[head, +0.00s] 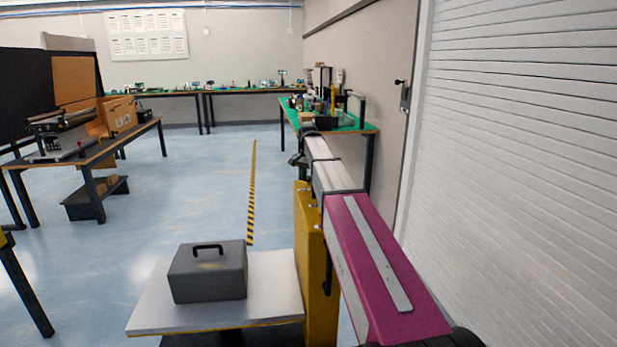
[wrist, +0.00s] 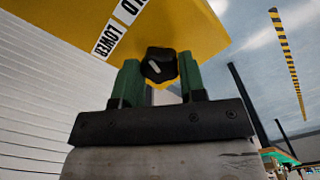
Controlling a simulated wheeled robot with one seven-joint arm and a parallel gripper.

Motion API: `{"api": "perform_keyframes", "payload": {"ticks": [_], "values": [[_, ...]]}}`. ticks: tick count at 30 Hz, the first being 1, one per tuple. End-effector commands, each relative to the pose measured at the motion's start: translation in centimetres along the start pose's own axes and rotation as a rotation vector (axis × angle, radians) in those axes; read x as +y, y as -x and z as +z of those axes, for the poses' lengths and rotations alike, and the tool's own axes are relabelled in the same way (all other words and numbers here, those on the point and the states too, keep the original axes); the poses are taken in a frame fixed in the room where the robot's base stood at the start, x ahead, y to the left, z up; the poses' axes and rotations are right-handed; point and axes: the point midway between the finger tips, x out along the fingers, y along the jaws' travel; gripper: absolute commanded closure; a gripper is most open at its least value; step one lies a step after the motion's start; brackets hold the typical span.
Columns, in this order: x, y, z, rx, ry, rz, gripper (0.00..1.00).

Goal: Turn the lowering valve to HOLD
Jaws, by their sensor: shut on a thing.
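The lowering valve is a black knob (wrist: 158,66) at the edge of a yellow panel (wrist: 175,25) in the wrist view. A short white mark on the knob slants from upper left to lower right. In the head view, my arm reaches along the yellow lift column (head: 315,265), and the knob cannot be made out.
A grey case (head: 207,272) sits on the lift's pale platform (head: 150,310). A ribbed white shutter (head: 530,170) stands close on the right. A green-topped bench (head: 355,125) is ahead. Open floor (head: 190,190) lies to the left, with a wooden table (head: 90,160) beyond.

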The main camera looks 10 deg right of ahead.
Motion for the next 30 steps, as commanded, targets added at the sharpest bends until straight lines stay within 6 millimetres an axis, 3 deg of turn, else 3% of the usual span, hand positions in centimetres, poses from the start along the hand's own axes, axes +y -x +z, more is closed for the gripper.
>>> {"api": "perform_keyframes", "payload": {"ticks": [12,27,28,30], "values": [[-0.01,0.06,-0.03,0.0,-0.172,0.0,0.86],[-0.02,0.07,-0.03,0.001,-0.192,-0.001,0.86],[-0.02,0.07,-0.04,0.001,-0.192,-0.001,0.59],[-0.02,0.06,-0.03,0.001,-0.191,-0.001,0.36]]}}
